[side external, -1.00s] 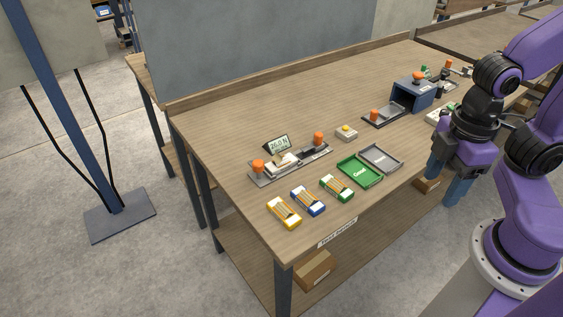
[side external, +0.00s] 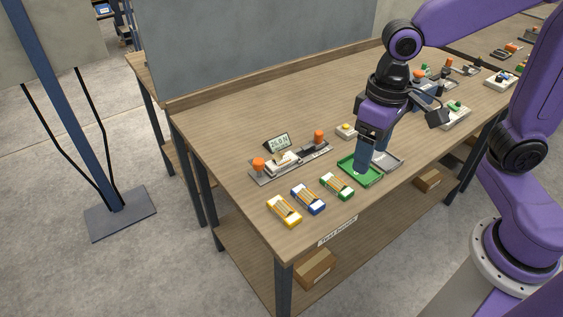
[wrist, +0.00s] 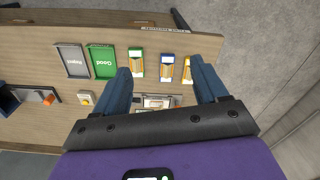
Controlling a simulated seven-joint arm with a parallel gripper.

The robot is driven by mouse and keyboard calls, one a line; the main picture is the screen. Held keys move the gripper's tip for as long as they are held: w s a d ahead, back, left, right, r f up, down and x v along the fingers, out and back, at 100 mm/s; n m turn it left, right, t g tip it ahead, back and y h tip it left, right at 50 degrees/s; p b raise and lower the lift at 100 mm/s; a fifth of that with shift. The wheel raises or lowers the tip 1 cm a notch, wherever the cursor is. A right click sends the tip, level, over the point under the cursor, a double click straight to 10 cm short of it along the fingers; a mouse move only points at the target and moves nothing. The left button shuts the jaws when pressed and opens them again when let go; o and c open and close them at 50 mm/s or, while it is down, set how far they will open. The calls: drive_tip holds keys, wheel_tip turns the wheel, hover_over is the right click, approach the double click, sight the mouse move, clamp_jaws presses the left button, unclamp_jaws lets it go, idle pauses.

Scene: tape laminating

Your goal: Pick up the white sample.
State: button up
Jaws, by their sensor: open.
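A pale white piece (side external: 284,159) lies on the grey test fixture (side external: 262,178), between two orange knobs and in front of a small display. I cannot tell for sure that it is the white sample. In the wrist view the pale piece (wrist: 157,102) shows between my fingers, partly cut off by the gripper body. My gripper (side external: 370,166) is open and empty, fingers pointing down. In the side view it is in front of the green Good tray (side external: 346,172) and the grey tray, right of the fixture and apart from it.
Three holders, yellow (side external: 284,212), blue (side external: 308,200) and green (side external: 337,186), stand along the near edge. A grey Reject tray (wrist: 72,61) is beside the Good tray. A small box with a yellow button (side external: 346,131) stands behind the trays. The table's far left is clear.

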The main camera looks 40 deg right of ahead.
drive_tip(key=w+a+m, duration=0.3)
drive_tip(key=w+m, duration=0.7)
drive_tip(key=w, duration=0.4)
drive_tip(key=m, duration=1.1)
hover_over(284, 155)
wheel_tip(284, 155, down, 3)
drive_tip(key=f, duration=0.8)
drive_tip(key=a+f, duration=0.1)
drive_tip(key=f, duration=0.2)
drive_tip(key=shift+s+f, duration=0.35)
drive_tip(key=shift+f, duration=0.05)
drive_tip(key=shift+d+f, duration=0.15)
drive_tip(key=shift+f, duration=1.2)
drive_tip(key=shift+d+f, duration=0.1)
drive_tip(key=shift+f, duration=1.25)
drive_tip(key=c, duration=1.2)
